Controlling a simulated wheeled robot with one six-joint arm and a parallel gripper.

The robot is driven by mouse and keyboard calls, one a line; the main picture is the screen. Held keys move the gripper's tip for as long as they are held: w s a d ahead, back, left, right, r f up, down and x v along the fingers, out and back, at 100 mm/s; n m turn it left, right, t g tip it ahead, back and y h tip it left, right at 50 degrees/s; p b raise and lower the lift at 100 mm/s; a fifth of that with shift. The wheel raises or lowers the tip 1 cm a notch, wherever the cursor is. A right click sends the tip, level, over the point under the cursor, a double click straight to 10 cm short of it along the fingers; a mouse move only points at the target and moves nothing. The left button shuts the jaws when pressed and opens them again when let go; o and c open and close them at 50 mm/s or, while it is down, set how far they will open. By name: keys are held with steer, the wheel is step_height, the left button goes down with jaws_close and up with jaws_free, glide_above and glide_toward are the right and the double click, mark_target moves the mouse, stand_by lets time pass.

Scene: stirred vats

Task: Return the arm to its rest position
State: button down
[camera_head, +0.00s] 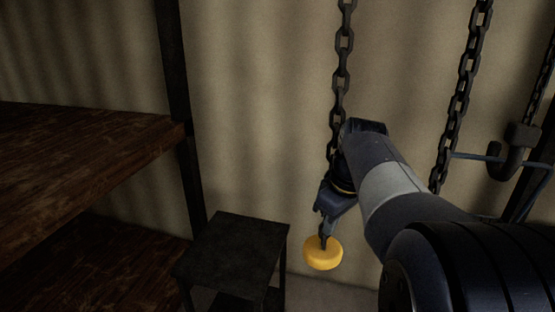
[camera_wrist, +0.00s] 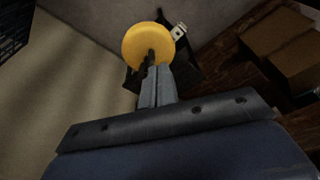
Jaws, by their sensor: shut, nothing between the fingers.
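My arm reaches in from the lower right of the head view and bends down at the wrist. My gripper (camera_head: 327,228) points down beside the hanging chain (camera_head: 342,65). Its fingers are shut with nothing between them; they also show in the wrist view (camera_wrist: 155,84). A round yellow disc (camera_head: 323,254) is just below the fingertips, and in the wrist view the disc (camera_wrist: 148,44) lies just beyond them. A short dark piece, perhaps chain, meets the disc's middle. My gripper hides part of the chain, so I cannot see clearly whether the disc hangs from it.
A dark stool (camera_head: 236,243) stands left of the disc. Wooden shelves (camera_head: 75,150) with a dark post (camera_head: 178,90) fill the left side. Another chain (camera_head: 466,80) and a hook (camera_head: 508,160) hang at right. Boxes (camera_wrist: 280,42) show in the wrist view.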

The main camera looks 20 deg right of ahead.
mark_target(326, 256)
steer(key=shift+d+f+b, duration=0.2)
steer(key=shift+f+b, duration=3.35)
steer(key=shift+f, duration=0.25)
